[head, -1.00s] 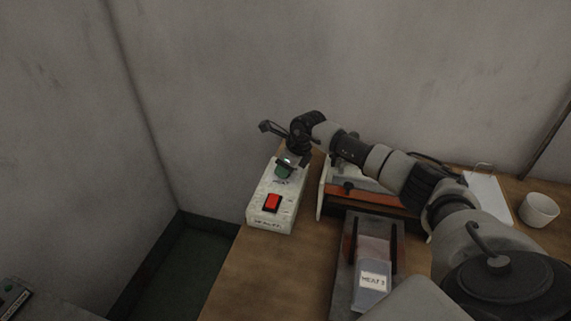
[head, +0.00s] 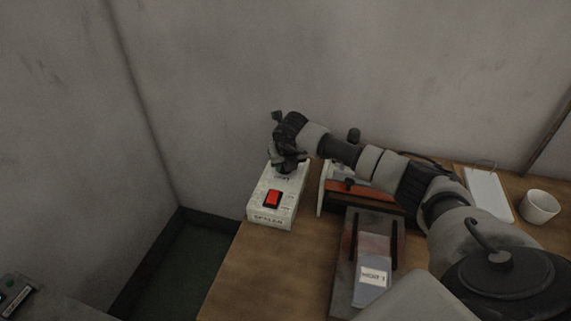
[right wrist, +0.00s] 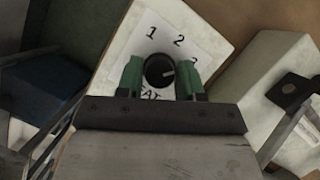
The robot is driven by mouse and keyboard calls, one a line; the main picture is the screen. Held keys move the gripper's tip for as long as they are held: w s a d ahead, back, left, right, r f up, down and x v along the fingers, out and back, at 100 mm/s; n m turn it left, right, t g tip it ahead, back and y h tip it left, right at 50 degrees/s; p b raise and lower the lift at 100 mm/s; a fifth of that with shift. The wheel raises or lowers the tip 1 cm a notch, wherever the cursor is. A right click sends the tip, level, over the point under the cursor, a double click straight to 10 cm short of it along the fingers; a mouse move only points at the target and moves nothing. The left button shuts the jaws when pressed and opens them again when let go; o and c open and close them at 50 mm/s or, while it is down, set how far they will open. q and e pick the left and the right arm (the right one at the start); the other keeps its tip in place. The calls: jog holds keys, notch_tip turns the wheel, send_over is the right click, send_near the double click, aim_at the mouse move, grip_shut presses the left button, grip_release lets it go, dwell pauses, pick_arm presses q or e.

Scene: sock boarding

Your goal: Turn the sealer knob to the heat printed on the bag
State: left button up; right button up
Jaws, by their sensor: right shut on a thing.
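The sealer's control box (head: 272,213) is white with a red switch (head: 272,199) and stands at the table's left end. In the right wrist view its round black knob (right wrist: 154,79) sits below a dial printed 1, 2, and a partly hidden 3. The knob's light mark points right, roughly toward the 3. My right gripper (right wrist: 160,66) is shut on the knob, a green finger on each side. In the head view the right gripper (head: 287,167) covers the knob. The bag (head: 372,284) carries a white label reading HEAT; its digit is blurred now, but looks like 3 earlier. My left gripper is not in view.
The sealer body with its orange-brown bar (head: 357,200) stands right of the box, close to my right arm. A white sheet (head: 487,194) and white cup (head: 540,207) are at the right. Wood table (head: 262,268) is bare in front of the box.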

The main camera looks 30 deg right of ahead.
jog(key=shift+m, duration=0.6)
jog(key=shift+h, duration=0.3)
jog(key=o, duration=0.9)
jog(key=shift+c, duration=0.2)
jog(key=b+v, duration=0.2)
jog(key=v, duration=0.8)
jog(key=shift+r, duration=0.45)
jog(key=shift+f+g, duration=0.1)
jog(key=shift+g, duration=0.2)
